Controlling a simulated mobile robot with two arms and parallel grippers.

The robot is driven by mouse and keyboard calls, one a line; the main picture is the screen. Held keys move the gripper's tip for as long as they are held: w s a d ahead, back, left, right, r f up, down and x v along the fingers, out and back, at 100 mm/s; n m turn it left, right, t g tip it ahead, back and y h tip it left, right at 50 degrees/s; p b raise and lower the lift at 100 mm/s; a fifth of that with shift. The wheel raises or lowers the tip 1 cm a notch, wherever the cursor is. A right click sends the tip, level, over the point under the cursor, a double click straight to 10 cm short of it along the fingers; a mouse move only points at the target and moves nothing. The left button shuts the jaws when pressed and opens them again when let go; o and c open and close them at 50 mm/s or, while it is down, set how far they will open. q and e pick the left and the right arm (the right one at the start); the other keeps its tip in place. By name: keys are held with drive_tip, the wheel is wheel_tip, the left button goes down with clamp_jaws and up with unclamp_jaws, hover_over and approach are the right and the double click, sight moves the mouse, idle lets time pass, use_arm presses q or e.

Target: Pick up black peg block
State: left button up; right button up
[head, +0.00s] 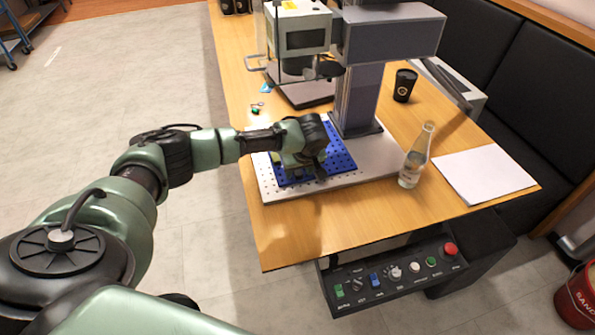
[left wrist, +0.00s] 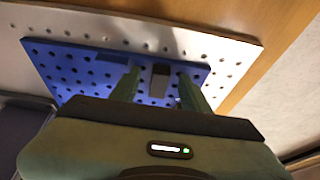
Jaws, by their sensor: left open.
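A small black peg block (left wrist: 159,84) with a grey end shows in the left wrist view, on the blue perforated plate (left wrist: 62,68). My left gripper (left wrist: 158,74) is open, with one green finger on each side of the block. Gaps show between the fingers and the block, and I see no contact. In the head view my left gripper (head: 304,168) points down over the blue plate (head: 340,158) and hides the block. My right gripper is in neither view.
The blue plate lies on a white perforated base (head: 376,162) on the wooden table (head: 300,232). The laser machine's column (head: 357,100) stands close behind my gripper. A glass bottle (head: 414,158), a black cup (head: 404,86) and white paper (head: 484,173) are to the right.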

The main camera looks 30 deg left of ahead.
sight(299, 174)
use_arm(q)
drive_tip(key=c, duration=0.7)
clamp_jaws()
wheel_tip(299, 174, up, 10)
drive_tip(key=shift+b, duration=0.3)
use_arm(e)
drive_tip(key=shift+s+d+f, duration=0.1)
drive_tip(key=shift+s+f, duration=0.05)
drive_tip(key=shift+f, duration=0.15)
